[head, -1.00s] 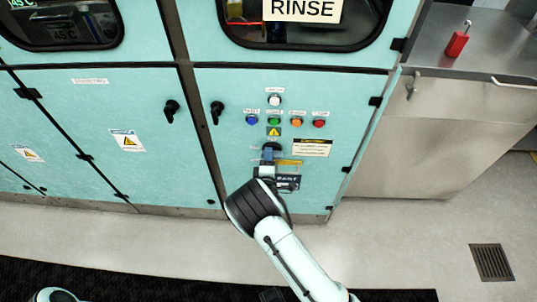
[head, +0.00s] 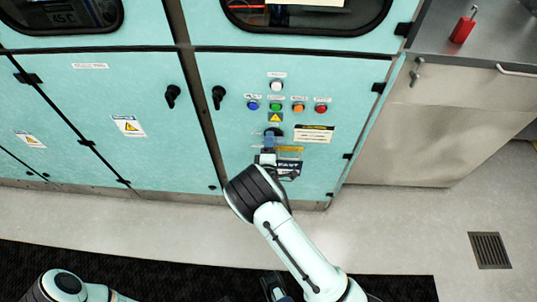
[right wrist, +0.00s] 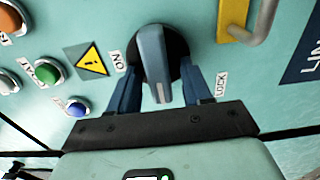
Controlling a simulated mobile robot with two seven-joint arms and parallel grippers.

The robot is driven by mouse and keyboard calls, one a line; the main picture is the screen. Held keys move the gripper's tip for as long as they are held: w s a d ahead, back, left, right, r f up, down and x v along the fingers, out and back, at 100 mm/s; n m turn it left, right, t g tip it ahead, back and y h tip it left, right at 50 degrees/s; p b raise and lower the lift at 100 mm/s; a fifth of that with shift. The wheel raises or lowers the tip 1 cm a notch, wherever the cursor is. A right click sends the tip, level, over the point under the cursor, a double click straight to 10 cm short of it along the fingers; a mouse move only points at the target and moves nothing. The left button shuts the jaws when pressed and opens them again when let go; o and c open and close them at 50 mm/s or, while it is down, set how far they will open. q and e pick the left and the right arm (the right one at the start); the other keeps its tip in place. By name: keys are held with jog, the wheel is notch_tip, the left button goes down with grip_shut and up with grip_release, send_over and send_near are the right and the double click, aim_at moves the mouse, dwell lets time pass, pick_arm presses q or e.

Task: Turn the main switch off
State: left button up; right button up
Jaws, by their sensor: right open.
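The main switch (right wrist: 152,50) is a rotary knob with a grey-blue handle on a black round base, on the teal cabinet front. In the right wrist view, "ON" is printed left of it and "LOCK" right of it. My right gripper (right wrist: 161,92) is open, with one blue finger on each side of the handle. I cannot tell whether either finger touches it. In the head view, my right gripper (head: 269,143) covers most of the switch; the dark top of its base (head: 273,131) shows. My left gripper cannot be made out; only part of my left arm shows at bottom left.
Above the switch are blue (head: 253,105), green (head: 275,107), orange (head: 298,108) and red (head: 321,108) buttons, with a white one (head: 277,86) higher. A yellow hasp (right wrist: 235,18) sits close to the switch. Black door handles (head: 218,97) stand out to the left.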

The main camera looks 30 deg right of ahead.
jog(key=v, duration=1.2)
jog(key=shift+s, duration=0.35)
jog(key=shift+a, duration=0.1)
